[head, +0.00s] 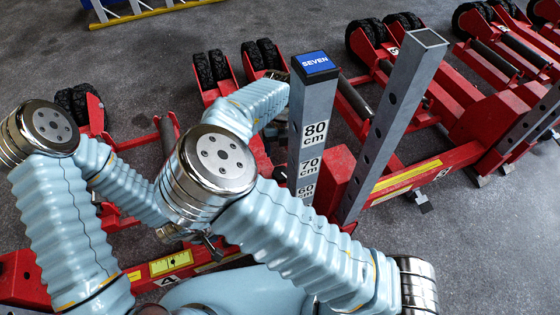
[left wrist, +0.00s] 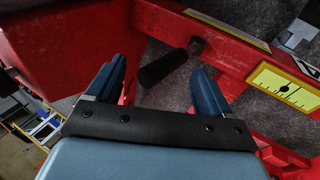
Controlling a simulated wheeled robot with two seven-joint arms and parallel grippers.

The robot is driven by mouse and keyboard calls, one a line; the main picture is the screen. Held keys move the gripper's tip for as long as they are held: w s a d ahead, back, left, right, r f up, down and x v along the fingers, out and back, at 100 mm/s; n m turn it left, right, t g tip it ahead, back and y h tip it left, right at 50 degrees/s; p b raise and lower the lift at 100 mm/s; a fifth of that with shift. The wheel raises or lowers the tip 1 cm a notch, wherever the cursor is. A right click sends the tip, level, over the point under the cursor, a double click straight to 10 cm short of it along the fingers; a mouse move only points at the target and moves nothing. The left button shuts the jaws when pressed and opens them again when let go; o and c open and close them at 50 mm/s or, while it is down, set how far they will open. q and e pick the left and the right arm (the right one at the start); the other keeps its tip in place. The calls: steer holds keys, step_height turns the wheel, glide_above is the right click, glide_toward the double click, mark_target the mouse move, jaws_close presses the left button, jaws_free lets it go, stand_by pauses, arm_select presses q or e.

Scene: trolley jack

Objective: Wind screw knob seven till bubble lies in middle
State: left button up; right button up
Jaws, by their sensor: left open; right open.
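In the left wrist view, the open fingers of my left gripper (left wrist: 155,88) stand on either side of a black cylindrical knob (left wrist: 163,67), which juts from a red frame beyond them. No contact shows. A yellow gauge (left wrist: 285,88) with a dark scale sits on the frame to the right; its bubble is too small to place surely. It also shows in the head view (head: 171,263). A grey post with a blue SEVEN sign (head: 315,63) stands upright at the centre. My right gripper (head: 279,133) is beside this post, largely hidden; I see nothing held in it.
Red trolley jacks (head: 480,120) with black wheels fill the right and back. A second grey post (head: 392,120) leans in the picture right of the SEVEN post. Grey floor is clear at upper left.

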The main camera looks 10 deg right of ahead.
mark_target(281, 172)
step_height(281, 172, up, 6)
steer(key=s+a+m, duration=0.1)
steer(key=s+m, duration=0.1)
steer(key=m, duration=0.3)
arm_select(q)
steer(key=s, duration=0.1)
steer(key=s+f+m+g, duration=0.1)
steer(key=s, duration=0.1)
steer(key=s+a+f+g, duration=0.1)
steer(key=s, duration=0.1)
steer(key=shift+f+m, duration=0.25)
steer(key=shift+m, duration=0.05)
arm_select(e)
steer(key=shift+y, duration=0.3)
steer(key=f, duration=1.3)
steer(key=shift+s+a+f, duration=0.1)
steer(key=shift+s+f, duration=0.1)
steer(key=shift+f, duration=0.15)
steer(key=shift+c, duration=0.3)
